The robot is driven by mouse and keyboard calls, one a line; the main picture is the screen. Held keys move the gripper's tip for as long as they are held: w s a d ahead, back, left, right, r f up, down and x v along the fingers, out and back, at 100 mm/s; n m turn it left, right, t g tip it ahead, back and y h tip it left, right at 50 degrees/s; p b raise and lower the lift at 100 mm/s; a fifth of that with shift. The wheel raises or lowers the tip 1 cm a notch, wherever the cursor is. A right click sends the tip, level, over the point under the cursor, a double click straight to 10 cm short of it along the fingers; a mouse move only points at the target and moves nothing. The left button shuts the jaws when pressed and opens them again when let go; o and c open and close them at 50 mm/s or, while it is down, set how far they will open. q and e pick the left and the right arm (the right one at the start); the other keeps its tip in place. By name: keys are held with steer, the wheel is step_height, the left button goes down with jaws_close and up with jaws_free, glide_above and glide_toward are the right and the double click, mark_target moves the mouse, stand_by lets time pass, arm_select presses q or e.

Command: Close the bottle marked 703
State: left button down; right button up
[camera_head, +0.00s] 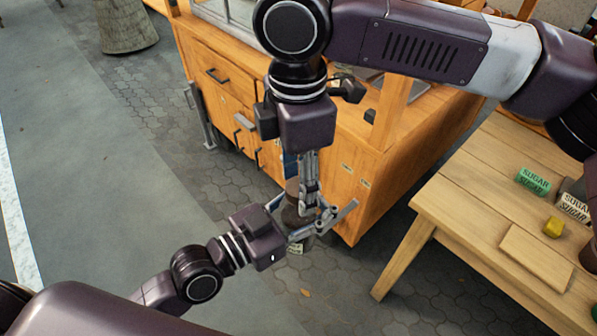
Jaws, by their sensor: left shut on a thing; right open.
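A dark bottle (297,240) with a pale label low on its side is held off the floor in front of the wooden cabinet. The label is too small to read, so I cannot confirm 703. My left gripper (309,223) reaches in from the lower left and is shut around the bottle. My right gripper (309,207) points down from above, open, with its fingers at the bottle's top. A brownish part shows just left of these fingers; I cannot tell whether it is a cap. The bottle's mouth is hidden by the fingers.
The wooden cabinet (362,190) with drawers stands close behind the grippers.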

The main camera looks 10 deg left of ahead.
steer(key=shift+c, duration=0.2)
steer(key=c, duration=1.2)
steer(key=o, duration=1.4)
steer(key=shift+r, duration=0.1)
step_height(320, 180, up, 12)
steer(key=shift+f, duration=0.1)
